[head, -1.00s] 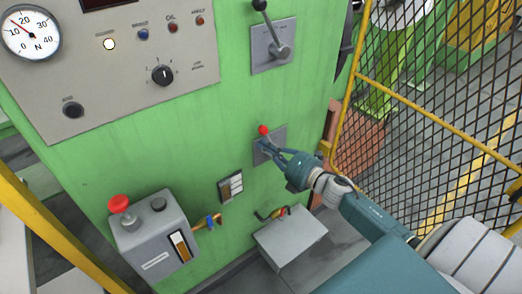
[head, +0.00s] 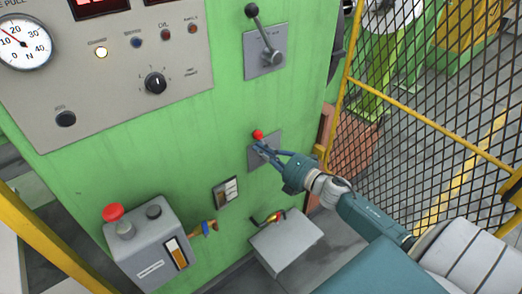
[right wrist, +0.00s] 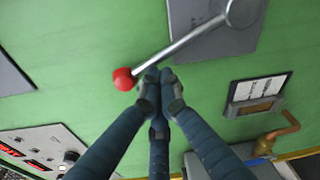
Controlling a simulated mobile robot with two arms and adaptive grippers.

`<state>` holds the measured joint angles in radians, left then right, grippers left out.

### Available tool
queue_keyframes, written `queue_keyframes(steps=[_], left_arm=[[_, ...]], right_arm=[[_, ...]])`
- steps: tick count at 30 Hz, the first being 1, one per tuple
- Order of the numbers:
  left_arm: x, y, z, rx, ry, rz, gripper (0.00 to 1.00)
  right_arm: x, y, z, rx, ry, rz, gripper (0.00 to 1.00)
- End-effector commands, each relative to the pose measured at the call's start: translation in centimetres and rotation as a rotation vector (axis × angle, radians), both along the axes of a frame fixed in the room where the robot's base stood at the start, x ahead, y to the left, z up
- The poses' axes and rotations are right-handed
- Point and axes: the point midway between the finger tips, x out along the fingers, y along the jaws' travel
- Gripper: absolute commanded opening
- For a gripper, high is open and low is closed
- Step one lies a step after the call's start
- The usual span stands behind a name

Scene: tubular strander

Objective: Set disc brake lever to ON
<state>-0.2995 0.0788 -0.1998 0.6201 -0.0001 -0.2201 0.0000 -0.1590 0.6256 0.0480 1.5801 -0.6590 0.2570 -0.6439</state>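A lever with a red ball knob (head: 257,134) sits on a grey plate (head: 278,138) on the green cabinet. No label on it is legible. My right gripper (head: 266,151) is at this lever, just below the knob. In the right wrist view, the red knob (right wrist: 124,79) is left of my right gripper's fingertips (right wrist: 161,80), and the thin metal shaft (right wrist: 185,42) runs up and right to its pivot. The fingertips are close together beside the shaft near the knob; I cannot tell whether they touch it. My left gripper is not in view.
A larger lever with a black knob (head: 251,10) is above. A control panel (head: 110,80) with a gauge and lamps is at upper left. A grey box (head: 150,245) with a red button stands lower left. A yellow-framed mesh fence (head: 430,100) closes the right side.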

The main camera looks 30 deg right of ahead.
Motion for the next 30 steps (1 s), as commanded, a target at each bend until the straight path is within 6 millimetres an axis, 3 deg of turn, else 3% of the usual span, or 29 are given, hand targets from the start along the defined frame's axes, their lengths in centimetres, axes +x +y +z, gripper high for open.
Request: queue_keyframes(steps=[11, 30], left_arm=[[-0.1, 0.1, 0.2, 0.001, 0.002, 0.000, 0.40], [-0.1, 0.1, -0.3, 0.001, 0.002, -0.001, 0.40]], right_arm=[[0.2, -1.5, 1.0, 0.110, 0.005, -0.007, 0.00], [0.6, -7.1, 1.8, 0.631, 0.048, -0.006, 0.00]])
